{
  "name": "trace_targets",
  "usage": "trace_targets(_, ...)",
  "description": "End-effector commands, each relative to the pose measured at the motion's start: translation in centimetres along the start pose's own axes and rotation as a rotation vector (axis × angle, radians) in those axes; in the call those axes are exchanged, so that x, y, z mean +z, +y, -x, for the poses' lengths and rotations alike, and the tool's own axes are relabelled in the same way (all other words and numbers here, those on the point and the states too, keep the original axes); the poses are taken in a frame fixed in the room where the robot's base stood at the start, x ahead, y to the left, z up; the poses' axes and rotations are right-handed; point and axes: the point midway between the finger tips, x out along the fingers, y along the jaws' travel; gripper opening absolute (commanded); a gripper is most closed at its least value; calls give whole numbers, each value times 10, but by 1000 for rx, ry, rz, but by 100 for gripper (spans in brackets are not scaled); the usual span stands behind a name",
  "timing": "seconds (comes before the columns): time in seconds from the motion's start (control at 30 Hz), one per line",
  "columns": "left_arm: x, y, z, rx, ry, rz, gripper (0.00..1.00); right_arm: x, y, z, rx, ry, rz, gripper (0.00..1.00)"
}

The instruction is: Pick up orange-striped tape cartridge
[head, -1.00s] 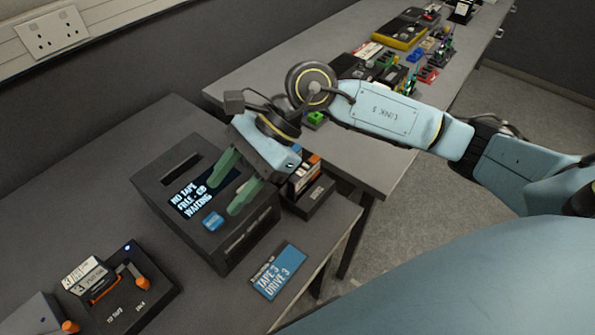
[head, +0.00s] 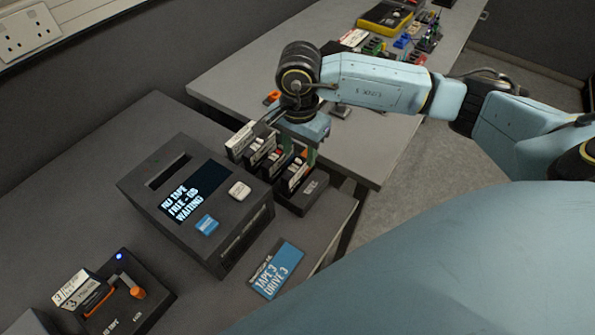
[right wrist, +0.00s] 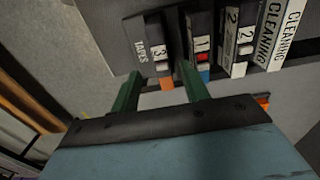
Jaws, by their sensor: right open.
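In the right wrist view, the orange-striped tape cartridge (right wrist: 157,52) stands in a dark rack (right wrist: 120,38). It is black with a white "3" label and an orange stripe at its near end. My right gripper (right wrist: 160,74) is open, its green fingers pointing at the cartridge, one towards each side. I cannot tell whether they touch it. In the head view, my right gripper (head: 303,150) is over the rack (head: 312,193) and partly hides the cartridges. My left gripper is not in view.
A cartridge marked 1 (right wrist: 203,50) stands close beside the right finger, with cartridges marked 2 and "CLEANING" beyond. A tape drive (head: 225,225) with a lit screen stands left of the rack. A blue card (head: 276,270) lies in front. Another bench (head: 225,85) with small items is behind.

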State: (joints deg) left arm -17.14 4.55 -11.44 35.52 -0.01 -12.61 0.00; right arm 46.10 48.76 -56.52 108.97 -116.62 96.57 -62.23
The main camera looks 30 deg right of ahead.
Motion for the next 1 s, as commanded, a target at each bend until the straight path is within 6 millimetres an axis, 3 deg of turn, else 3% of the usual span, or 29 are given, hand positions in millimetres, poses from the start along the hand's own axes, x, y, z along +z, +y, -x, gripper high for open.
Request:
trace_targets(0.4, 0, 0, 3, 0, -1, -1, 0, 2, -2, -50, 1, -2, 0, 45)
trace_targets(0.67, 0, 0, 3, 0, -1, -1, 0, 1, -3, -53, -1, -1, 1, 45)
trace_targets(1.0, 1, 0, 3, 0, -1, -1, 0, 1, -3, -53, -1, -1, 0, 2)
